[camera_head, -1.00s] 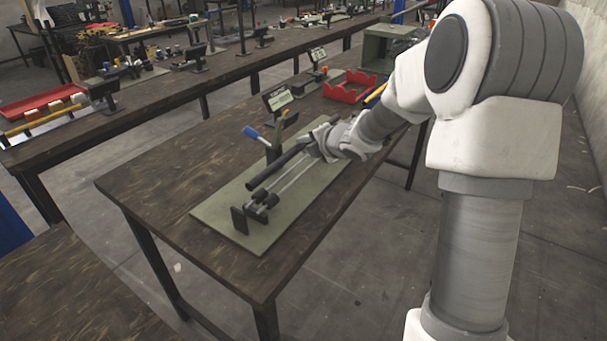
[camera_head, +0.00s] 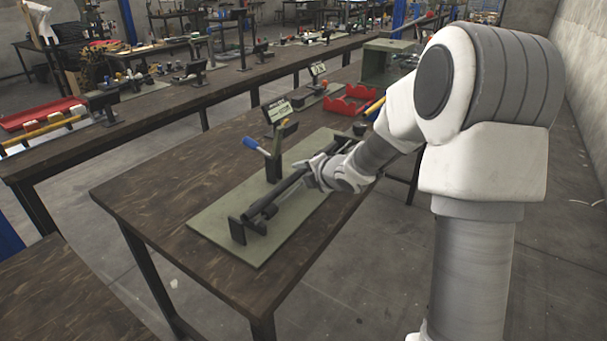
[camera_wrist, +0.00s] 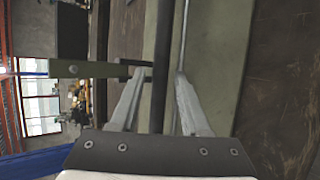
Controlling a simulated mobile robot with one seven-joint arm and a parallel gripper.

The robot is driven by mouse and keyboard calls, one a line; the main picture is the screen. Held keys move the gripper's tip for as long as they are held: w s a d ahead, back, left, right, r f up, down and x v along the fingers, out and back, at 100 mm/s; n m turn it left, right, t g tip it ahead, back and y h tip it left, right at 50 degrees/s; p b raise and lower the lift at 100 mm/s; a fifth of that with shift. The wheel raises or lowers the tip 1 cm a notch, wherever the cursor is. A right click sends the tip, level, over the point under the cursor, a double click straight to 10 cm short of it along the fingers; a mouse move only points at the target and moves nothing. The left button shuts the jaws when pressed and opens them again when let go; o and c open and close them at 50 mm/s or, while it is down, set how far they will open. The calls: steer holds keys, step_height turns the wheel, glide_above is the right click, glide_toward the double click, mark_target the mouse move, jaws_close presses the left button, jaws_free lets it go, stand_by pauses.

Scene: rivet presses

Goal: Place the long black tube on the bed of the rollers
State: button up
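The long black tube (camera_head: 285,188) lies slantwise low along the roller stand on the green mat, looking set down on the rollers. The roller bed's dark end bracket (camera_head: 237,230) and a roller (camera_head: 258,226) show at its near end; most of the rollers are hidden under the tube. My gripper (camera_head: 308,173) is at the tube's far part. In the wrist view the tube (camera_wrist: 161,45) runs between my two fingers (camera_wrist: 162,75), with a narrow gap visible on each side, so they look slightly open. Exact contact with the rollers is hard to see.
A press with a blue-tipped lever (camera_head: 250,143) and a small sign (camera_head: 277,110) stands just behind the rollers. A red bin (camera_head: 347,104) and a green box (camera_head: 385,62) are farther back. The table's left part (camera_head: 165,180) is clear.

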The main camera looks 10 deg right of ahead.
steer(key=shift+o, duration=0.3)
steer(key=shift+r, duration=0.25)
steer(key=p+v, duration=0.3)
steer(key=v, duration=0.9)
steer(key=shift+f+p, duration=0.15)
steer(key=shift+p, duration=0.2)
steer(key=shift+d, duration=0.1)
